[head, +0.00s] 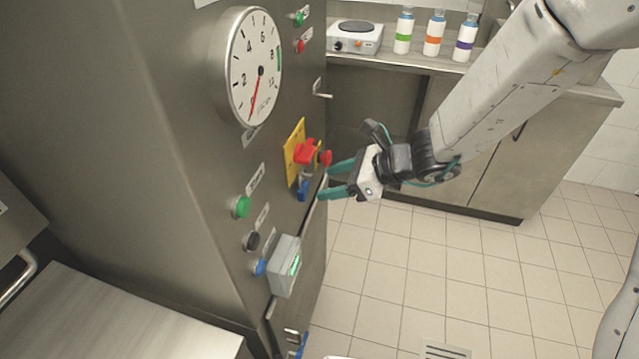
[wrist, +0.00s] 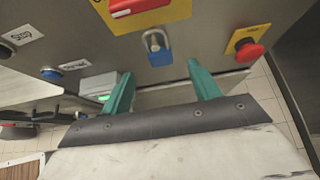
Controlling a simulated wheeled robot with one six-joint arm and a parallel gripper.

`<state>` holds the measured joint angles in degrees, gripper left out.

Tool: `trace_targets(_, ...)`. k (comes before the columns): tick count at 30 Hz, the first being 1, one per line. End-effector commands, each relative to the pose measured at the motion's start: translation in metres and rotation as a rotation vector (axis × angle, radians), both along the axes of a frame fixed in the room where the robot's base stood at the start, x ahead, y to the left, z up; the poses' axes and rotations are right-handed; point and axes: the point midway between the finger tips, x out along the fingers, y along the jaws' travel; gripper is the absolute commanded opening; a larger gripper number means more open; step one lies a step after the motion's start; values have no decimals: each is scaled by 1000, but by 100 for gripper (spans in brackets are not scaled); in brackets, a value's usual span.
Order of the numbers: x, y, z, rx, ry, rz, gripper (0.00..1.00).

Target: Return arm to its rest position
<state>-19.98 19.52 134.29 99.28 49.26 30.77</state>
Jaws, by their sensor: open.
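My gripper (head: 338,180) is in the middle of the head view, its two teal fingers apart with nothing visible between them. The fingers point left toward the steel cabinet's front, close to a red switch (head: 306,151) on a yellow plate (head: 291,150) and a blue padlock (head: 303,189). In the wrist view the gripper (wrist: 160,82) faces the panel, with the padlock (wrist: 157,48) above and between the fingertips. I cannot tell whether a finger touches anything. My arm reaches in from the upper right.
The cabinet front carries a dial gauge (head: 254,67), a green button (head: 241,207), a black button (head: 252,241) and a grey box (head: 285,265). A red emergency button (wrist: 249,53) sits right of the padlock. A counter with a hotplate (head: 355,37) stands behind. Tiled floor (head: 400,280) is open.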

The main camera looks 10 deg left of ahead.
Motion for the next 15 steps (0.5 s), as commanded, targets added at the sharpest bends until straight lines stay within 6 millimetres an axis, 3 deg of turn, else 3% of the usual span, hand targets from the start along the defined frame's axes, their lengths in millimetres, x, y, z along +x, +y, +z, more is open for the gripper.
trace_targets(6,-2,-22,14,0,-1,-2,61)
trace_targets(13,-5,-24,16,1,-24,24,61)
trace_targets(15,-16,-24,13,-12,-58,103,61)
